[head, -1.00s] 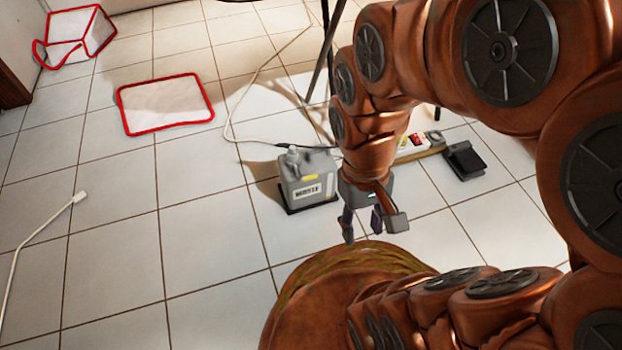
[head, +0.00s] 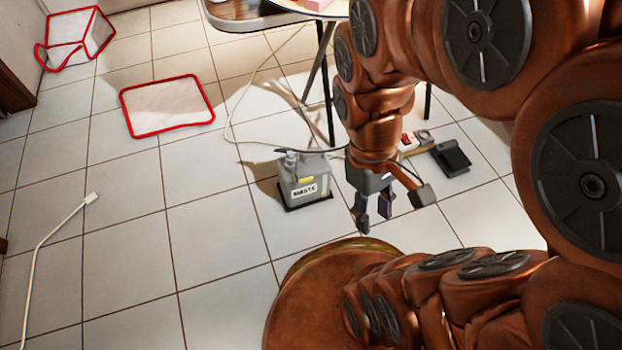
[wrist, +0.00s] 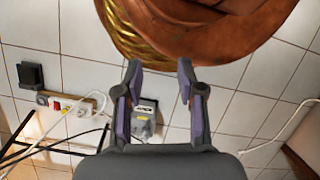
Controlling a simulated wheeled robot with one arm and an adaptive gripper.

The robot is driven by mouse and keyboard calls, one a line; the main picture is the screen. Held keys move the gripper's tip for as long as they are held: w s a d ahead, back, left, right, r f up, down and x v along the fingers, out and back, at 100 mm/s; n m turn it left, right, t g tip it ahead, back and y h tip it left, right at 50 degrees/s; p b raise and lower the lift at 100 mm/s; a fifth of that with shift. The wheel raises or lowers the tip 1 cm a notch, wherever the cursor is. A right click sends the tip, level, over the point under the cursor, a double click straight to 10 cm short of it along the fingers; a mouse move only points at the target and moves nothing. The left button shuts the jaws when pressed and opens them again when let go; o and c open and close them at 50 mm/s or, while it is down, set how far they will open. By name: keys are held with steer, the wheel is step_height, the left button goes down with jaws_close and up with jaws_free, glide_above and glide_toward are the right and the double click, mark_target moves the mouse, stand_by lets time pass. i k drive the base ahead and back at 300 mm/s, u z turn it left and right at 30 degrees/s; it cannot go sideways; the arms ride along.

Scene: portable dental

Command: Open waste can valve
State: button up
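The waste can (head: 303,180) is a small grey container with a white label and a yellow sticker, standing upright on a dark base on the tiled floor. A light fitting, which looks like the valve (head: 290,158), sits at its top left. My gripper (head: 372,222) is in the air to the right of the can, pointing down and not touching it. In the wrist view the can (wrist: 144,120) shows between the two open fingers (wrist: 161,92), beyond them. Nothing is held. The valve's details are too small to tell in the wrist view.
A power strip (wrist: 75,106) with cables and a black pedal (head: 451,158) lie right of the can in the head view. Table legs (head: 328,95) stand behind it. A red-edged white mat (head: 168,105) lies to the left. Floor in front of the can is clear.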

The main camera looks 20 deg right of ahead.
mark_target(297, 181)
steer(key=z, duration=1.2)
steer(key=k, duration=0.95)
steer(key=u, duration=1.35)
steer(key=i, duration=0.45)
